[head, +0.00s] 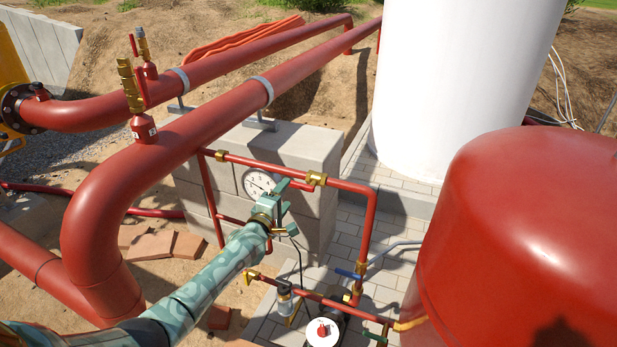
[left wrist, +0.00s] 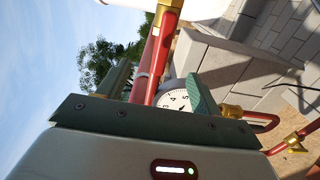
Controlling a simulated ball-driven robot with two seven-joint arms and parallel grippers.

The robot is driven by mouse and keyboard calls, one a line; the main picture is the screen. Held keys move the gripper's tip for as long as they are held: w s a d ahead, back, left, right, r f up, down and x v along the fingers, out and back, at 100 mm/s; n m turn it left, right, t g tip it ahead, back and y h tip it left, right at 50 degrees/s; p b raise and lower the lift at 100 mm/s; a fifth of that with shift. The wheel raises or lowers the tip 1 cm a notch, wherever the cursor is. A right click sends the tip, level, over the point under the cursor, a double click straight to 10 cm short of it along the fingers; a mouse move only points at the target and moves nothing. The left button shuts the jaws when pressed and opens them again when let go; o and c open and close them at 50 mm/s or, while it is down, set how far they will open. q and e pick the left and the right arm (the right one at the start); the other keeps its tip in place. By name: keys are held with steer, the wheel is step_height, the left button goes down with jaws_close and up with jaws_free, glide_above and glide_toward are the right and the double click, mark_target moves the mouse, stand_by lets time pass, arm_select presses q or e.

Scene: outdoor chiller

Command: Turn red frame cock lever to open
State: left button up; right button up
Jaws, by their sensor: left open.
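The red cock lever (head: 301,186) is a short red bar beside a brass valve (head: 316,179) on the upper pipe of the red frame (head: 265,164). My left gripper (head: 285,196) is open at the lever's left end, in front of the frame. In the left wrist view a red bar (left wrist: 152,65) runs from brass at the top down between the green fingers (left wrist: 160,92). I cannot tell whether either finger touches it. My right gripper is not in view.
A round white gauge (head: 258,183) sits just behind my left gripper. A large red tank (head: 525,230) fills the right side, and a white tank (head: 450,80) stands behind. Thick red pipes (head: 200,133) cross at left over a grey block wall (head: 325,150). A blue lever (head: 347,273) sits lower down.

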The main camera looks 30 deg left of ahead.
arm_select(q)
steer(key=shift+s+p, duration=0.55)
steer(key=shift+s, duration=0.7)
steer(key=shift+d, duration=0.1)
